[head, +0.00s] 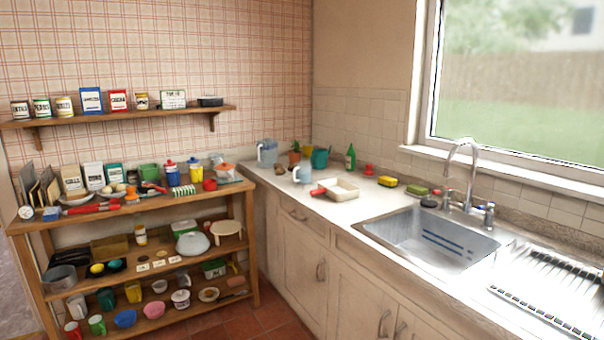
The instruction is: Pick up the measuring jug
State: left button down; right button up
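A translucent bluish jug (267,153) with a handle on its left stands upright at the far left end of the white counter (345,208). A second, smaller bluish vessel (303,173) stands a little nearer and to its right. Either looks like a measuring jug; markings are too small to read, so I cannot tell which one is meant. Neither of my grippers is in the head view.
A white pan with a red handle (342,188), a teal mug (320,158) and a green bottle (350,157) stand near the jugs. A sink (430,240) is to the right. Crowded wooden shelves (150,265) stand left. Tiled floor (272,315) shows in front.

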aim_at(302, 171)
jog(key=i+j, duration=0.2)
jog(key=i, duration=0.25)
jog(key=i+j, duration=0.2)
jog(key=i, duration=0.2)
jog(key=i+j+z, duration=0.1)
jog(key=i, duration=0.35)
jog(key=i+j, duration=0.35)
jog(key=i, duration=0.05)
